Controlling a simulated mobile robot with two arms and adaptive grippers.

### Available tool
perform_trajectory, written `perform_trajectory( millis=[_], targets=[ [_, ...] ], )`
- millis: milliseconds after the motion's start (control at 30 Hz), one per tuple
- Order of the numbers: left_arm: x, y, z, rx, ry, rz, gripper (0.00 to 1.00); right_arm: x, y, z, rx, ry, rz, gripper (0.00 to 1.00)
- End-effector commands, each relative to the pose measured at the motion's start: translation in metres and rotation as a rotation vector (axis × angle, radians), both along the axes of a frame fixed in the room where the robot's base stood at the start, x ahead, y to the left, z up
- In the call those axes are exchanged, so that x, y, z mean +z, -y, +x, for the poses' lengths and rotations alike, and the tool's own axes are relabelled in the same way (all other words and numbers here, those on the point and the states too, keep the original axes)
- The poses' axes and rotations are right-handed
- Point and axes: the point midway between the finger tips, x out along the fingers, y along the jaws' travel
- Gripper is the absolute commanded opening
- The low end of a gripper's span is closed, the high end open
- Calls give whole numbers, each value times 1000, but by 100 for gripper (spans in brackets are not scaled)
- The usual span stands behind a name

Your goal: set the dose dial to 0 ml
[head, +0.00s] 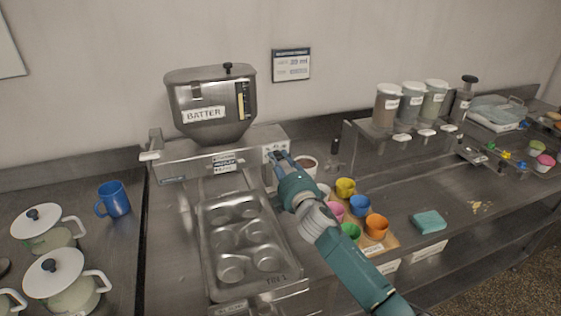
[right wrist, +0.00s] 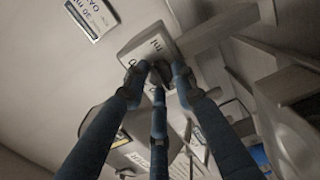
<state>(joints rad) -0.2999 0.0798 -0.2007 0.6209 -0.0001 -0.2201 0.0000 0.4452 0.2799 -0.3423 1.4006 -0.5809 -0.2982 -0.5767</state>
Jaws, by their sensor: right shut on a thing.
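The batter depositor is a steel machine with a hopper (head: 211,100) labelled BATTER. Its white dial panel (head: 270,148) is at the right end of the body. My right gripper (head: 283,157) reaches this panel from the lower right and hides most of the dial. In the right wrist view the panel (right wrist: 146,40) shows the letters "ml". There my right gripper (right wrist: 158,78) has its three fingers closed around the dark dose dial (right wrist: 159,70). The dial's pointer and setting are hidden by the fingers. My left gripper is not in view.
A muffin tray (head: 209,266) lies below the depositor. Colourful cups (head: 345,187) stand near my right forearm. A wall sign (head: 291,65) hangs behind; its figures are hard to read. A blue mug (head: 114,198) and white-lidded pots (head: 45,227) stand at left. A teal sponge (head: 428,222) lies at right.

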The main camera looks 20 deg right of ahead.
Motion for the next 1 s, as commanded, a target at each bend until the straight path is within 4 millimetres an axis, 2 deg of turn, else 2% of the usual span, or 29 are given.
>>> perform_trajectory(
  millis=[33,667,700,767,1000],
  targets=[
    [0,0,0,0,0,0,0,6,-5,0,11,12,-14,0],
    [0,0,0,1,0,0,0,4,-6,0,12,11,-55,0],
    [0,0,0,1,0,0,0,4,-6,0,12,11,-55,34],
    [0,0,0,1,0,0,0,3,-6,0,11,9,-55,45],
    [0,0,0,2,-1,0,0,1,-3,0,5,4,-54,45]
  ],
)
